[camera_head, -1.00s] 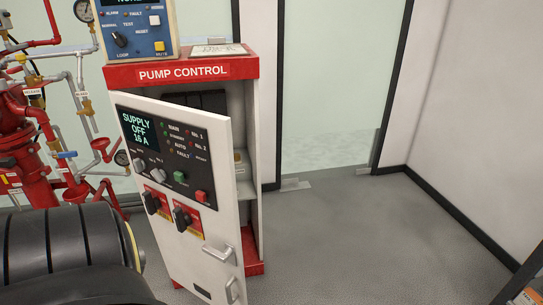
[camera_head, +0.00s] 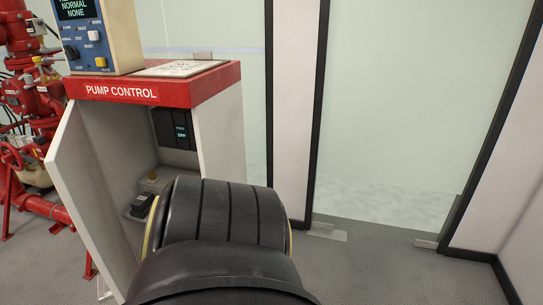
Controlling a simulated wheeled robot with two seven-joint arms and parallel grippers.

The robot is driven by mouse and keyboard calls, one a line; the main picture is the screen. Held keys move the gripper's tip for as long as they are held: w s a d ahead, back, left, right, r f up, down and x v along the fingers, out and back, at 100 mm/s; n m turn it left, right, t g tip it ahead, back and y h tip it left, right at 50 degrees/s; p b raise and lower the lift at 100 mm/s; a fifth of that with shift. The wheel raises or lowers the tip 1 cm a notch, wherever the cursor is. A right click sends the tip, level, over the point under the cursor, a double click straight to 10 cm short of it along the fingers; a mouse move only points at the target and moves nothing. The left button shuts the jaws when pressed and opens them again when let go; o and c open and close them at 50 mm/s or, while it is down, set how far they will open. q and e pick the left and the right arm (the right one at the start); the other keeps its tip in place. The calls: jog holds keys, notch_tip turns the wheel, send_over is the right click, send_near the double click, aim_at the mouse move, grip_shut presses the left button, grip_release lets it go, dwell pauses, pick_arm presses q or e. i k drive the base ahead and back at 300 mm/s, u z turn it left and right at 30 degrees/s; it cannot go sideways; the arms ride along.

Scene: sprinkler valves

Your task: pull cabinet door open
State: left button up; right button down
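The pump control cabinet (camera_head: 220,120) stands left of centre, with a red top and a "PUMP CONTROL" label. Its white door (camera_head: 85,185) stands wide open, swung out to the left, with its inner face toward me. A small part of a pale handle (camera_head: 103,288) seems to show at the door's lower edge. My black ribbed arm link covers the lower middle, in front of the cabinet's lower part. Neither gripper shows in this view, so I cannot see whether one touches the door.
Inside the cabinet are dark modules (camera_head: 175,129) and a shelf with a small black device (camera_head: 142,204). A blue-faced alarm panel (camera_head: 88,38) sits on top. Red pipes (camera_head: 30,100) stand at left. Glass panels (camera_head: 400,100) are behind; grey floor (camera_head: 375,270) is clear at right.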

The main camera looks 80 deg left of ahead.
aim_at(70, 162)
jog(key=i, duration=0.4)
jog(key=u, duration=3.1)
